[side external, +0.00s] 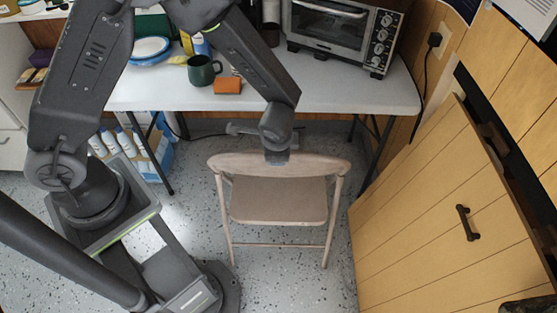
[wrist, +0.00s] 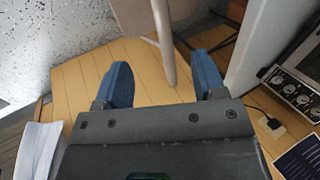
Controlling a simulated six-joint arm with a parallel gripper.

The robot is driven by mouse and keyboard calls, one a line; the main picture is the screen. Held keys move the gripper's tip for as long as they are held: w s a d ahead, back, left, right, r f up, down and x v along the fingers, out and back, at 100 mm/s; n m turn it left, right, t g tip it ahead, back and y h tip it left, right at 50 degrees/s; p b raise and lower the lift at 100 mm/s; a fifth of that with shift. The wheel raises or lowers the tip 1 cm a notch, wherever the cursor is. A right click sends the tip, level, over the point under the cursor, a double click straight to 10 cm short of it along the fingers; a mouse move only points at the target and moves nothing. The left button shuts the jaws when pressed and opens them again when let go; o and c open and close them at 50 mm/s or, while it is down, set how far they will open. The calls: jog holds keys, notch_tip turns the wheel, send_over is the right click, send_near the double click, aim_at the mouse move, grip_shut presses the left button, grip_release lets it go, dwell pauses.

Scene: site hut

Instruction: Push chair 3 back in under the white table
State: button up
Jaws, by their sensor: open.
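The only chair in view (side external: 278,202) is a beige folding chair with a brown seat; no number shows on it. It stands upright on the speckled floor in front of the white table (side external: 340,98), with floor showing between its rail and the table edge. My gripper (side external: 277,157) is at the middle of its top rail; the fingertips are hard to make out there. In the wrist view my gripper (wrist: 163,75) has its blue fingers wide apart and nothing clamped. A pale chair leg (wrist: 163,35) shows between them; I cannot tell if anything touches.
A toaster oven (side external: 340,35), green mug (side external: 204,70), orange block (side external: 227,85) and blue-rimmed plates (side external: 150,50) stand on the table. A wood-plank door (side external: 450,215) closes in on the right. Bottles (side external: 120,142) stand under the table's left. The floor in front of the chair is clear.

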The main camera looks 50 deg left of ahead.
jog(key=x, duration=1.3)
jog(key=shift+f, duration=0.2)
grip_shut()
dwell(0.4)
jog(key=shift+w+r, duration=0.25)
jog(key=shift+r, duration=0.1)
